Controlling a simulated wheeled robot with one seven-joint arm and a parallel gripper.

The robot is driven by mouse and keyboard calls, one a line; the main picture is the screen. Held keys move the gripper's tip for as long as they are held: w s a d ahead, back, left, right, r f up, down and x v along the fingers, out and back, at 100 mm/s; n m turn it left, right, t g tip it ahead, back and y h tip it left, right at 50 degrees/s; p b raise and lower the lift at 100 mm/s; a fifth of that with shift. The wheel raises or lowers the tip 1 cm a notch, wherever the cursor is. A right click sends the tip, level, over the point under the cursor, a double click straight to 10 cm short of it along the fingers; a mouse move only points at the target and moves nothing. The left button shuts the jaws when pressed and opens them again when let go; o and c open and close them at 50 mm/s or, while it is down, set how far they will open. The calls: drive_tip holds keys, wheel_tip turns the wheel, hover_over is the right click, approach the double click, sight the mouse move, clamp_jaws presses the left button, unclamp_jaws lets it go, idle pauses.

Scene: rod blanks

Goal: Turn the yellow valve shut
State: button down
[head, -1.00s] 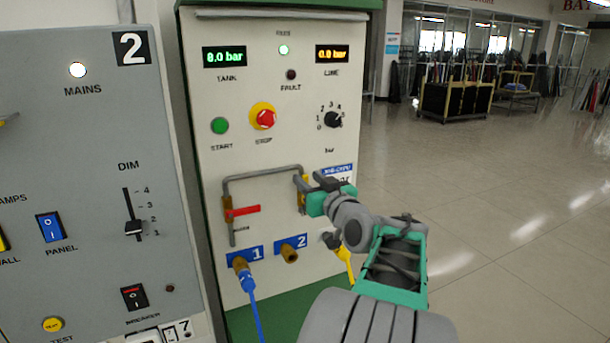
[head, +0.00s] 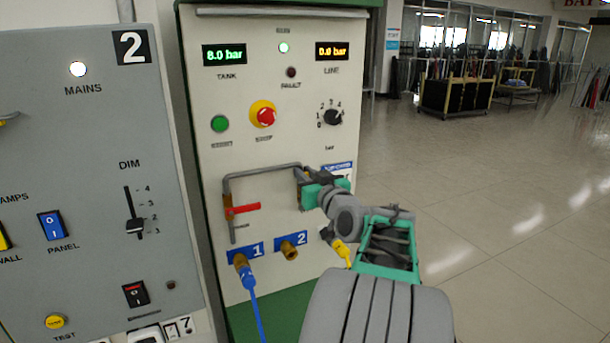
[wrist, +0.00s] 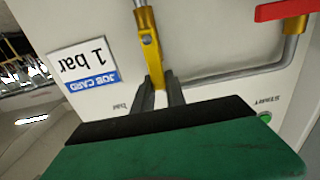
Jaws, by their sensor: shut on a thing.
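The yellow valve (wrist: 150,45) sits on the right-hand drop of the grey pipe on the panel. In the wrist view, which looks upside down, its yellow handle runs roughly in line with the pipe, its end between my two fingers. My gripper (wrist: 160,93) is shut on that handle. In the head view my gripper (head: 306,178) is at the pipe's right end and hides most of the valve.
A valve with a red handle (head: 245,209) is on the pipe's left drop. A blue hose (head: 250,290) hangs from port 1; a yellow hose fitting (head: 341,250) is below my wrist. A grey switch panel (head: 85,190) stands left. The floor to the right is clear.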

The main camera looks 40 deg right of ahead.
drive_tip(key=shift+d, duration=0.1)
idle(0.4)
drive_tip(key=s+d+f+m+p, duration=0.1)
drive_tip(key=d+f+m, duration=0.4)
drive_tip(key=m, duration=1.3)
drive_tip(key=shift+s+d+f+p, duration=0.3)
drive_tip(key=shift+f+p, duration=0.25)
drive_tip(key=shift+p, duration=0.15)
drive_tip(key=c, duration=1.4)
unclamp_jaws()
drive_tip(key=shift+o, duration=0.2)
